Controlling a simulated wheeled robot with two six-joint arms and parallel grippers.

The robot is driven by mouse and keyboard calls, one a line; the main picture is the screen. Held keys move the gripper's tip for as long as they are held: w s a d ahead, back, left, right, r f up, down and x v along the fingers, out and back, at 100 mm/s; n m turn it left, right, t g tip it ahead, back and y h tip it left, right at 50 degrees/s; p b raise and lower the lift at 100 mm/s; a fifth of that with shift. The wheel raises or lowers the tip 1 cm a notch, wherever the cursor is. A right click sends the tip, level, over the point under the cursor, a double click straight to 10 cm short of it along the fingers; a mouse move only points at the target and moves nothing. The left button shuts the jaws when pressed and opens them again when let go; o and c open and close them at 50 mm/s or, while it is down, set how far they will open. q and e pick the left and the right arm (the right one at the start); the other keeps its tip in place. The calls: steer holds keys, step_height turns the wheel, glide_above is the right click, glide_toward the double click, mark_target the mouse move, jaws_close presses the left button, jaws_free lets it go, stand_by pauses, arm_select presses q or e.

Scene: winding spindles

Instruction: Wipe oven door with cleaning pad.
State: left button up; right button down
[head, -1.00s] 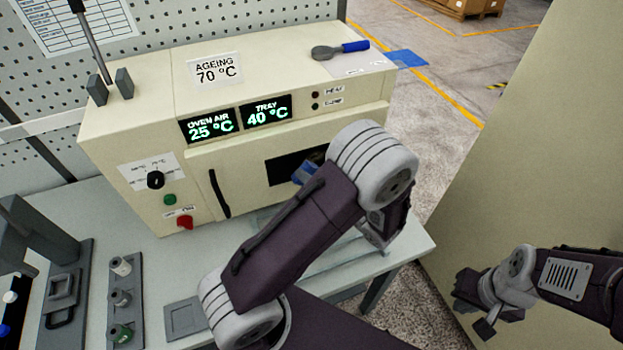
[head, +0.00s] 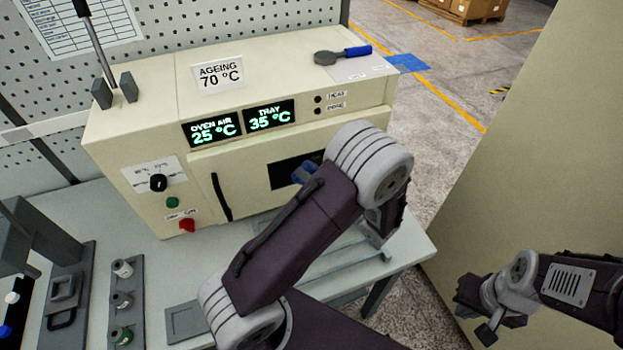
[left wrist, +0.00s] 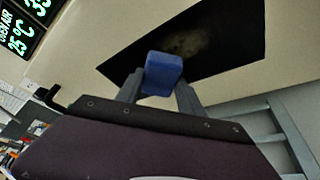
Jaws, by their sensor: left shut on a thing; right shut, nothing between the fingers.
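The cream oven stands on the table, and its door (head: 237,178) is closed, with a black handle at the left and a dark window (head: 283,174). My left gripper (left wrist: 160,88) is shut on a blue cleaning pad (left wrist: 164,70), held in front of the window in the left wrist view. A brownish smudge (left wrist: 187,43) shows on the glass just beyond the pad. I cannot tell whether the pad touches the glass. In the head view my left arm hides most of the gripper; a bit of the blue pad (head: 304,172) shows. My right gripper (head: 480,318) is shut and empty, far right.
The oven displays (head: 240,123) read oven air 25 °C and tray 35 °C. A blue-handled tool (head: 342,55) lies on the oven top. Spools (head: 122,300) and a fixture stand at the table's left. A large beige panel (head: 540,150) stands at the right.

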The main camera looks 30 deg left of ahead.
arm_select(q)
steer(key=shift+w+d+p, duration=1.1)
steer(key=shift+w+d, duration=1.5)
steer(key=shift+w, duration=0.45)
steer(key=s+a+p, duration=0.5)
steer(key=s, duration=0.1)
steer(key=shift+a+r, duration=0.15)
steer(key=shift+r, duration=0.1)
stand_by(1.4)
